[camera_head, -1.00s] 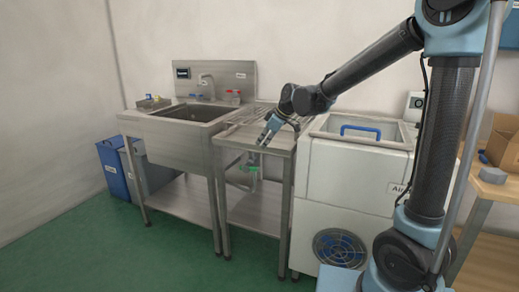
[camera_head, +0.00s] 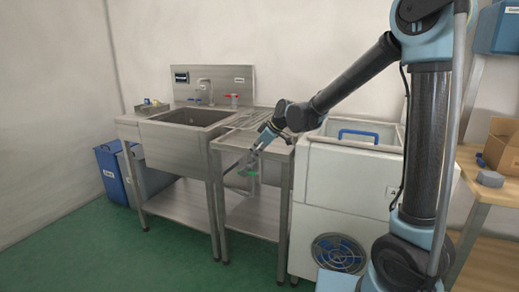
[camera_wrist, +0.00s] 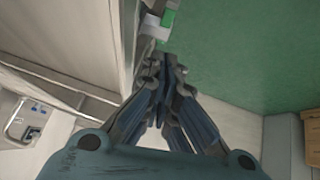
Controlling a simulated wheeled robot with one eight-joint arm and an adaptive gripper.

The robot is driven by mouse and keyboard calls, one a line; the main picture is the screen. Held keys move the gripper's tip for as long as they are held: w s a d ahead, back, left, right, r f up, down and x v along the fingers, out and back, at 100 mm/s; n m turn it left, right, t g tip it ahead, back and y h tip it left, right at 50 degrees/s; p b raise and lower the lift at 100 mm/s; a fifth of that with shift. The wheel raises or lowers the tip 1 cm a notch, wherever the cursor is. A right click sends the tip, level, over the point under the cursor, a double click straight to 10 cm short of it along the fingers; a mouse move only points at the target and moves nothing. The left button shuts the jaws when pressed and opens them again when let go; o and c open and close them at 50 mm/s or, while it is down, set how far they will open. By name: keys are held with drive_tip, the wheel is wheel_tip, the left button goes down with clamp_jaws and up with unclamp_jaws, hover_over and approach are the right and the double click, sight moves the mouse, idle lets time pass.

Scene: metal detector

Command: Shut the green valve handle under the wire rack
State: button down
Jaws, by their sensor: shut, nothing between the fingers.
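The green valve handle (camera_head: 247,173) is small and hangs on grey pipework under the counter with the wire rack (camera_head: 250,119). In the wrist view the green handle (camera_wrist: 167,18) is at the top, just beyond my fingertips and partly cut off by the frame. My gripper (camera_head: 255,149) is at the front edge of the counter, above the handle in the head view. In the wrist view my gripper (camera_wrist: 166,62) has its fingers together with nothing between them. I see a gap between the fingertips and the handle.
A steel sink (camera_head: 185,138) stands left of the counter and a white machine (camera_head: 345,190) with a blue handle stands right. A lower shelf (camera_head: 255,213) lies under the counter. Blue bins (camera_head: 112,173) are at far left. Green floor in front is clear.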

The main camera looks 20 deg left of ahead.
sight(255, 173)
drive_tip(key=f, duration=0.2)
drive_tip(key=a+f, duration=0.1)
drive_tip(key=w+a+f, duration=0.1)
drive_tip(key=f, duration=0.1)
drive_tip(key=shift+f, duration=0.35)
drive_tip(key=shift+w+d+f, duration=0.1)
drive_tip(key=shift+w+f, duration=0.05)
drive_tip(key=shift+f, duration=0.6)
drive_tip(key=shift+f, duration=0.1)
drive_tip(key=shift+d+f, duration=0.2)
drive_tip(key=shift+d, duration=0.05)
drive_tip(key=shift+s+d+f, duration=0.15)
drive_tip(key=shift+s+d, duration=0.1)
drive_tip(key=shift+s, duration=0.3)
drive_tip(key=shift+w+f, duration=0.25)
drive_tip(key=shift+w, duration=0.15)
drive_tip(key=shift+r, duration=0.1)
drive_tip(key=shift+w+d+r, duration=0.1)
drive_tip(key=shift+d+r, duration=0.05)
